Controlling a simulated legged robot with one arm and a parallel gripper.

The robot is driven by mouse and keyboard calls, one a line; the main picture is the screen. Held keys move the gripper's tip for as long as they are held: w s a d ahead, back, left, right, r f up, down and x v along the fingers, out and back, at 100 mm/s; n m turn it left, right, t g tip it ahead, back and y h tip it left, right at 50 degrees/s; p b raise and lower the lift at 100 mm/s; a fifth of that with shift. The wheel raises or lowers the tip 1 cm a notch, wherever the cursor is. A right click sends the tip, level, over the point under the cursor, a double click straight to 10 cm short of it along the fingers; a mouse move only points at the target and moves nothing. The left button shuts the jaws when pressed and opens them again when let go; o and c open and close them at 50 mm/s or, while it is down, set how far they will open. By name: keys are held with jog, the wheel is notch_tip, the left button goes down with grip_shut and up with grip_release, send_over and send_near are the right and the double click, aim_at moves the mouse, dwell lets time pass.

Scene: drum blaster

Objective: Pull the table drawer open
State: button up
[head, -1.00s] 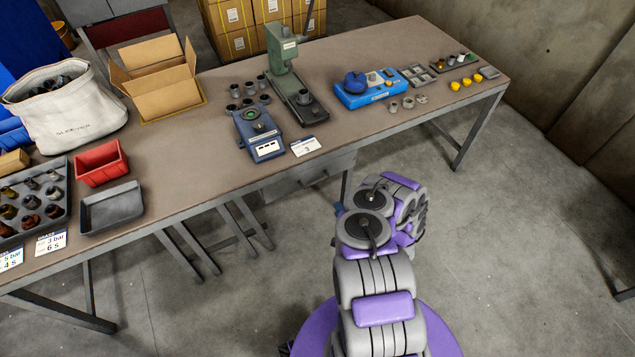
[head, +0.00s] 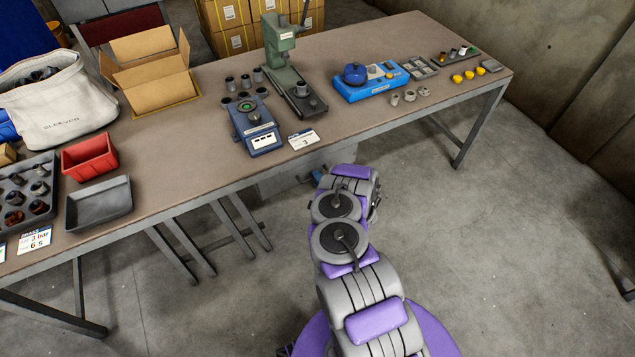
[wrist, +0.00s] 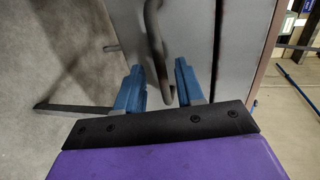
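The grey table drawer (head: 278,184) sits under the table's front edge, and my arm partly hides it in the head view. In the wrist view the drawer front (wrist: 192,35) is a grey panel with a dark, bent bar handle (wrist: 154,40). My gripper (wrist: 158,82) has two blue fingers, spread apart and open. The handle's lower end lies between the fingers in the picture, with gaps on both sides. I see no finger pressed on it. In the head view only a bit of blue from my gripper (head: 318,175) shows beside the drawer.
The long brown table (head: 205,150) carries a green press (head: 282,60), a blue device (head: 253,130), a red bin (head: 90,158), a grey tray (head: 98,203) and a cardboard box (head: 150,80). Steel legs stand below. The concrete floor (head: 470,240) on the right is clear.

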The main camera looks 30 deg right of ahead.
jog(key=shift+w, duration=0.4)
grip_shut()
jog(key=shift+s+a+f, duration=0.1)
dwell(0.3)
